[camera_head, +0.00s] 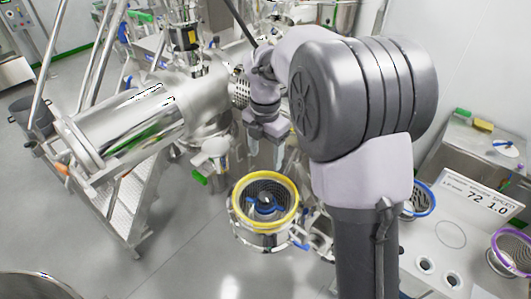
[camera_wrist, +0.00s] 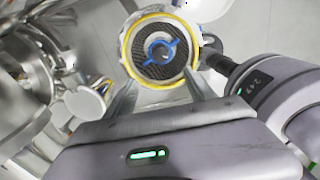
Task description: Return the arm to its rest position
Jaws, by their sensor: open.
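My gripper (camera_head: 266,152) hangs from my arm in the middle of the head view, fingers pointing down. In the wrist view my gripper (camera_wrist: 161,92) shows its two fingers apart, with nothing between them. The yellow ring also shows in the wrist view (camera_wrist: 129,72). The gripper is apart from the vessel, above and behind it in the head view. My arm's large grey joint hides part of the scene at centre right.
A large steel cylinder machine (camera_head: 135,123) and steps (camera_head: 130,205) stand at left. The floor (camera_head: 185,245) at lower left is clear.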

